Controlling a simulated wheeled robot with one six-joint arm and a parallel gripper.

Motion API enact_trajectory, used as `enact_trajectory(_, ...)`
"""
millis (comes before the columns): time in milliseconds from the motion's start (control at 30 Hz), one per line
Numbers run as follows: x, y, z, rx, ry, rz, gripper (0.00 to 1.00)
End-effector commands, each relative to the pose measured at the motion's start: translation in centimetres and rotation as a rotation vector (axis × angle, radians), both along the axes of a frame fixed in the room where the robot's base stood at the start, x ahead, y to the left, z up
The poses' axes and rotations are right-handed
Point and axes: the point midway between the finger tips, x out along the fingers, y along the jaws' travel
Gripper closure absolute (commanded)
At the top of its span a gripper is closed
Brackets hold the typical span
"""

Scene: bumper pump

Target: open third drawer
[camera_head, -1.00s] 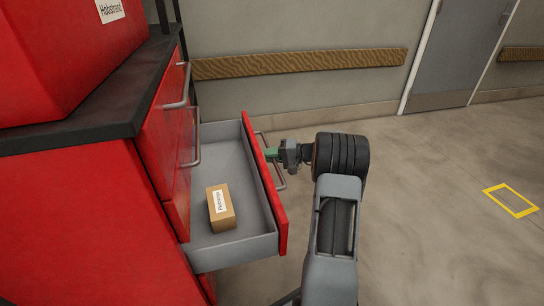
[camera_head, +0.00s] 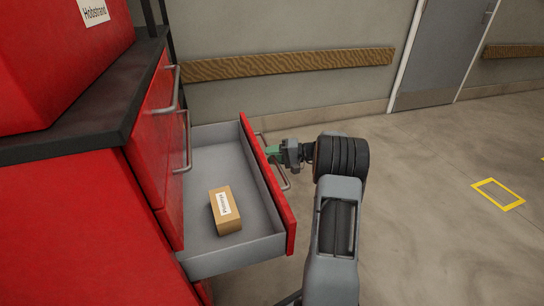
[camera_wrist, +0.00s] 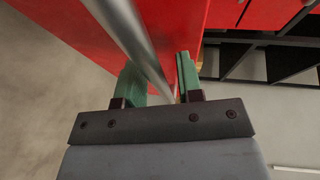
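The pulled-out drawer is red-fronted (camera_head: 270,190) with a grey inside and stands well out from the red cabinet. Its metal bar handle (camera_head: 284,180) is on the outer face. My gripper (camera_head: 272,151) has green fingers and is at this handle, close to the drawer front. In the wrist view the handle bar (camera_wrist: 137,45) runs between the two fingers (camera_wrist: 160,80). The fingers stand apart, with a gap beside the bar on the right; the bar partly covers the left finger.
A brown labelled box (camera_head: 225,210) lies inside the drawer. Closed drawers with bar handles (camera_head: 175,90) are above it. A red case (camera_head: 55,60) sits on the dark cabinet top (camera_head: 80,130). The floor (camera_head: 430,220) to the right is free.

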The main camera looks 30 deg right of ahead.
Motion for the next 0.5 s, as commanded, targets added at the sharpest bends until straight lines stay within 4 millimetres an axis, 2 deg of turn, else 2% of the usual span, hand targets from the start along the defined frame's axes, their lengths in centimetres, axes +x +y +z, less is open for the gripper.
enact_trajectory(333,-0.2,-0.3,0.0,0.002,0.002,-0.001,0.60)
enact_trajectory(500,-1.3,-2.0,0.6,0.001,0.001,-0.001,0.60)
